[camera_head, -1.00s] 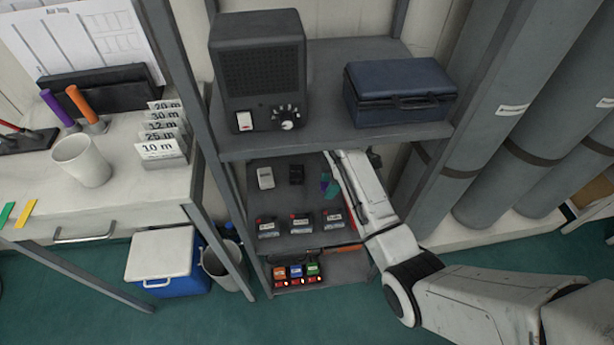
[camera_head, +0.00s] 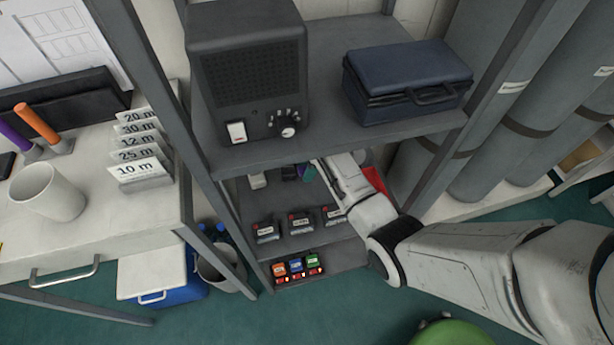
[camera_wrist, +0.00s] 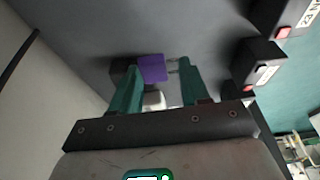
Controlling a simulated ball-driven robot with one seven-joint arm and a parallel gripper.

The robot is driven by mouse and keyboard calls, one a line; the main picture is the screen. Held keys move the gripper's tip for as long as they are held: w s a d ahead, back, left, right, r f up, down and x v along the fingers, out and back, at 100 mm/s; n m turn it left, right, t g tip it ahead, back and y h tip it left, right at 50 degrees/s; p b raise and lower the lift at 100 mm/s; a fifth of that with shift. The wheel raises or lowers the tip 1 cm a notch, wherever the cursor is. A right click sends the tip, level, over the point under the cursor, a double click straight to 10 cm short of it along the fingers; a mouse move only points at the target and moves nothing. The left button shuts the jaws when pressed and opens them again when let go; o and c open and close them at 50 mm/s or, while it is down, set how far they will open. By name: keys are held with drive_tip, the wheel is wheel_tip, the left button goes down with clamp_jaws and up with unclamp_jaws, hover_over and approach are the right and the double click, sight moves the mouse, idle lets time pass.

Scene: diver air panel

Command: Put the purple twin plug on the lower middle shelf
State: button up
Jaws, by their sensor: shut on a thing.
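The purple twin plug (camera_wrist: 152,68) is between the green fingertips of my gripper (camera_wrist: 160,76) in the wrist view, its two prongs pointing right. My gripper is shut on it. In the head view my gripper (camera_head: 301,173) reaches in under the upper shelf, and only a bit of purple and green shows there. The lower middle shelf (camera_head: 281,207) is the grey board beneath it. Whether the plug touches this shelf I cannot tell.
Several dark boxes (camera_head: 301,224) line the shelf's front. A white plug (camera_head: 258,180) stands behind, left of my gripper. The upper shelf holds a speaker box (camera_head: 246,75) and a blue case (camera_head: 408,80). Small coloured boxes (camera_head: 296,265) sit on the bottom shelf.

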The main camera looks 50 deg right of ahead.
drive_tip(key=shift+f+b, duration=0.4)
drive_tip(key=shift+f, duration=1.7)
drive_tip(key=shift+f, duration=0.15)
drive_tip(key=o, duration=1)
